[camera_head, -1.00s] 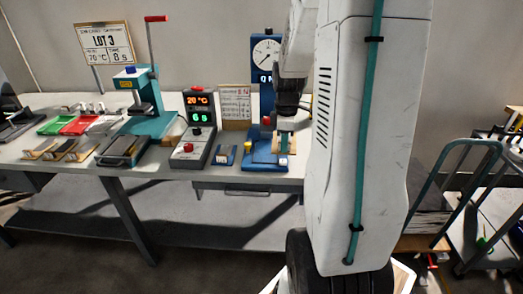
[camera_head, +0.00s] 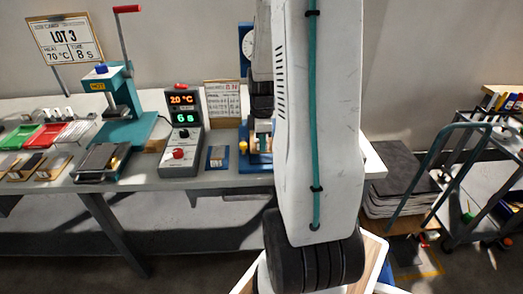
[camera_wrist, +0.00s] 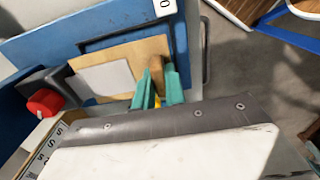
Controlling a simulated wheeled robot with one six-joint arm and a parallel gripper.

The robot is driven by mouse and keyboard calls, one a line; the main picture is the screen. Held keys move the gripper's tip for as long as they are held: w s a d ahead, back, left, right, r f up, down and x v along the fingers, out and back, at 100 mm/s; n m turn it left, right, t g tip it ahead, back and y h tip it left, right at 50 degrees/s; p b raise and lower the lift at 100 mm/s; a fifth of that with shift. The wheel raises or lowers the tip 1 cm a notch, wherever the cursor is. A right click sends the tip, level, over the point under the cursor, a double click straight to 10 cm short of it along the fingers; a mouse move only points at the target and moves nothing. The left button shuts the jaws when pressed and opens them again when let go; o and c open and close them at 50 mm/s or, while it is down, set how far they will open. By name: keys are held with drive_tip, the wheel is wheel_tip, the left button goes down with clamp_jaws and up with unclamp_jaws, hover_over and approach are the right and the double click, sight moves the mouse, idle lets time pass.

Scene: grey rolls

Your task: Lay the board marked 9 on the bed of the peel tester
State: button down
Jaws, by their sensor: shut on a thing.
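The blue peel tester (camera_head: 246,160) stands on the bench, partly hidden behind my arm in the head view. In the wrist view its blue bed (camera_wrist: 90,45) lies under a tan board (camera_wrist: 118,50) with a pale grey patch. My gripper (camera_wrist: 158,88) has teal fingers, shut at the board's near edge with a tan part of it between them. The board is over the bed and looks nearly flat; I cannot tell whether it rests fully on it. No number is readable on the board. In the head view my gripper (camera_head: 263,128) is small beside the tester.
A red knob (camera_wrist: 44,103) sits close left of the board. On the bench, left of the tester, are a small blue-based item (camera_head: 217,157), a control box (camera_head: 184,135) reading 20 °C, a teal press (camera_head: 125,128) and coloured trays (camera_head: 45,137). A trolley (camera_head: 470,190) stands right.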

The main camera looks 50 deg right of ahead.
drive_tip(key=shift+f, duration=1.8)
drive_tip(key=shift+f, duration=0.1)
drive_tip(key=c, duration=1.5)
unclamp_jaws()
drive_tip(key=shift+f, duration=0.1)
drive_tip(key=shift+o, duration=0.2)
